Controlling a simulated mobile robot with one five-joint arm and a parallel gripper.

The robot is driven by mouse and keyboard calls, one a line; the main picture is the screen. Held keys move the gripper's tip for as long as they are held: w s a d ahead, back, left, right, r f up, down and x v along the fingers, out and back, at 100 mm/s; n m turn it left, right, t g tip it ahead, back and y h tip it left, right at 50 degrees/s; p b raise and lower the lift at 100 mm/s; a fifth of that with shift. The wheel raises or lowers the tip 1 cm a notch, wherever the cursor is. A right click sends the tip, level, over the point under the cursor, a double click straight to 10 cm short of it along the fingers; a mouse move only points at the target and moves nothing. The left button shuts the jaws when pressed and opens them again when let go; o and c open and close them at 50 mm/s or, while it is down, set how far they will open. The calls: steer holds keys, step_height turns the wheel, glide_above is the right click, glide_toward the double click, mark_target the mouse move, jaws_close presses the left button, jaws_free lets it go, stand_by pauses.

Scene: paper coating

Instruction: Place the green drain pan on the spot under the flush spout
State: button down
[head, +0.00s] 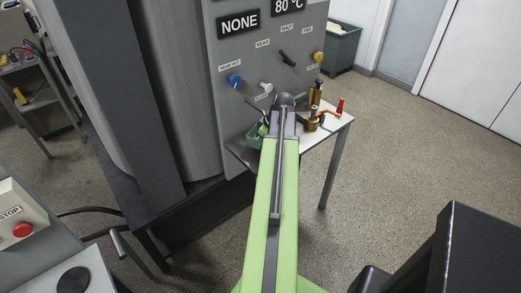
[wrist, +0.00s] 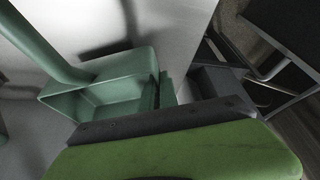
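The green drain pan (wrist: 95,110) fills the left-middle of the wrist view, an open box with a long round green handle (wrist: 48,42) running to the upper left. In the head view the pan (head: 254,141) is partly hidden behind my arm, near the small table's left end. My gripper (wrist: 170,118) shows in the wrist view as a dark edge on a green body, close to the pan's near side. Its fingertips cannot be made out, nor whether it holds the pan. The flush spout and the spot under it cannot be made out.
A grey panel (head: 228,58) with knobs stands behind the small table (head: 338,121). Brass and orange fittings (head: 311,117) and a red-topped item (head: 340,106) stand on the table, right of my arm. A grey-green bin (head: 340,50) stands behind.

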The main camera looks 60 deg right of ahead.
step_height(320, 180, down, 4)
steer(key=b, duration=0.3)
steer(key=shift+w+b, duration=0.1)
steer(key=shift+b, duration=0.2)
steer(key=shift+r, duration=0.25)
steer(key=c, duration=2.1)
jaws_free()
steer(key=shift+f, duration=0.15)
steer(key=o, duration=0.5)
steer(key=shift+c, duration=0.2)
steer(key=shift+r+p, duration=0.45)
steer(key=p+v, duration=1)
steer(key=v, duration=0.1)
steer(key=shift+s+r, duration=0.2)
